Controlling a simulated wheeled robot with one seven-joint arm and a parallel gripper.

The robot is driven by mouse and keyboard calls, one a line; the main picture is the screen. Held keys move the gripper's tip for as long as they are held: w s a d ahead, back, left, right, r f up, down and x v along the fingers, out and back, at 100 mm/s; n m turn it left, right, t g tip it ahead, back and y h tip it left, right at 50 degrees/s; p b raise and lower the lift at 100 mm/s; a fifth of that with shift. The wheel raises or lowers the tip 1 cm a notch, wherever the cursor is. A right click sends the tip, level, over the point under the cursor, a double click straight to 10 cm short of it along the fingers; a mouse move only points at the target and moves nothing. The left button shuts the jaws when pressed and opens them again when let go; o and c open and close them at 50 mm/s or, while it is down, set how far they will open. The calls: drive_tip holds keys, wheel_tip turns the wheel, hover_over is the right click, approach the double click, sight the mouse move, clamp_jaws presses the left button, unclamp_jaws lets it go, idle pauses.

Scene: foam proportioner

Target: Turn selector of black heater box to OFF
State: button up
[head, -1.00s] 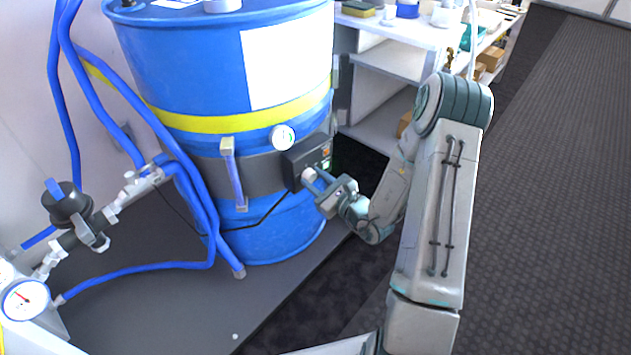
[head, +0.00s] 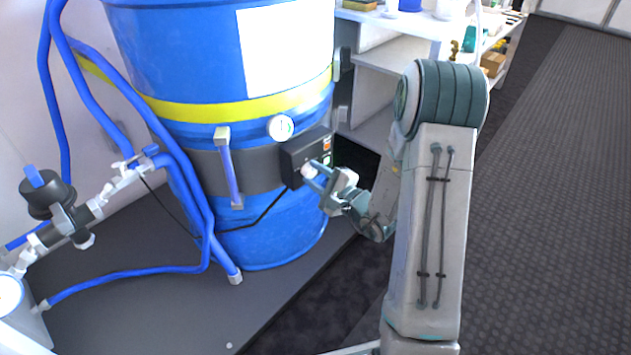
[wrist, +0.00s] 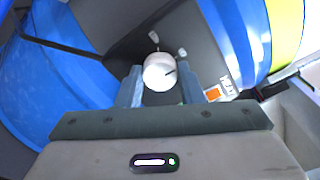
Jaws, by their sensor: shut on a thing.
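The black heater box (head: 297,163) is fixed to the dark band around the blue drum, right of the drum's middle. It fills the upper middle of the wrist view (wrist: 198,50). Its selector is a round white knob (wrist: 159,72) with a small dark mark toward its right side. My gripper (head: 314,172) is at the box's front face. In the wrist view, the fingers (wrist: 160,88) stand on either side of the knob and are shut on it. Two small pale marks sit on the box beyond the knob. Any lettering is too small to read.
The blue drum (head: 200,75) stands on a dark grey platform (head: 150,310). Blue hoses (head: 120,130) and a valve assembly (head: 75,220) are at the left. A gauge (head: 281,128) sits above the box. An orange switch (wrist: 212,93) is right of the knob. White shelves (head: 385,62) stand behind.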

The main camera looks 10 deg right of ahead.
drive_tip(key=shift+n, duration=0.4)
drive_tip(key=o, duration=1)
drive_tip(key=shift+c, duration=0.2)
drive_tip(key=p+v, duration=0.3)
drive_tip(key=v, duration=1.1)
drive_tip(key=shift+a, duration=0.1)
